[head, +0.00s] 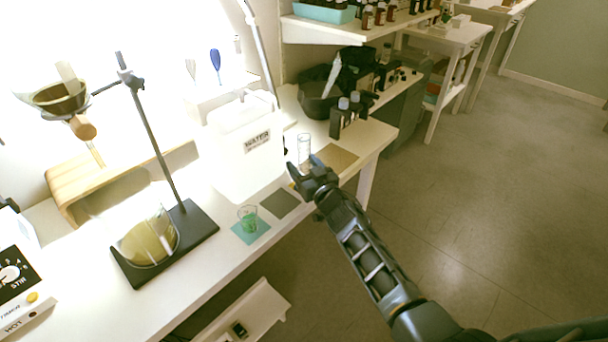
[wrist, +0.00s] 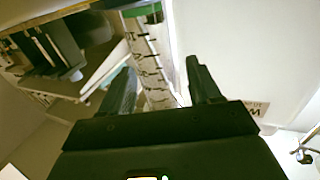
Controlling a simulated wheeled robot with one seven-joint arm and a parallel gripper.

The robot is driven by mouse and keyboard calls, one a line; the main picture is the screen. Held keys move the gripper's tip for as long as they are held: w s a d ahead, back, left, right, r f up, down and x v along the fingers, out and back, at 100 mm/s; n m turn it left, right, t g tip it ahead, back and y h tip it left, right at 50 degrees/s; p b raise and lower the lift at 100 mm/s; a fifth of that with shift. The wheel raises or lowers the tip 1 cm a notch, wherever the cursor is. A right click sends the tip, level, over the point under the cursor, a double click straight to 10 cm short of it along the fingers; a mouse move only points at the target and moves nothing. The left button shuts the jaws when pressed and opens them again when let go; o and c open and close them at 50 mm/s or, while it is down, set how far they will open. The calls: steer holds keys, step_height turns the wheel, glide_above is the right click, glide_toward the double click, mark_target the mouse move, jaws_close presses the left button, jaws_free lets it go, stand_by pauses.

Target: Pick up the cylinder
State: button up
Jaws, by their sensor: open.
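The cylinder (head: 304,146) is clear and stands upright on the bench, right of the white water container. In the wrist view the cylinder (wrist: 150,60) shows large, with dark graduation marks and a green band near the top of the picture. My gripper (head: 308,172) is just in front of the cylinder in the head view and overlaps its lower part. In the wrist view my gripper (wrist: 160,85) is open, with the cylinder showing between its two fingers. I cannot tell whether a finger touches it.
The white water container (head: 240,165) stands close left of the cylinder. Dark bottles (head: 345,115) stand behind it to the right. A small beaker with green liquid (head: 248,218) sits on a teal mat (head: 262,232). Brown and grey mats lie nearby. A stand holds a funnel further left.

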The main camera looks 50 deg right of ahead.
steer(key=shift+c, duration=0.3)
steer(key=c, duration=1)
steer(key=shift+r, duration=0.1)
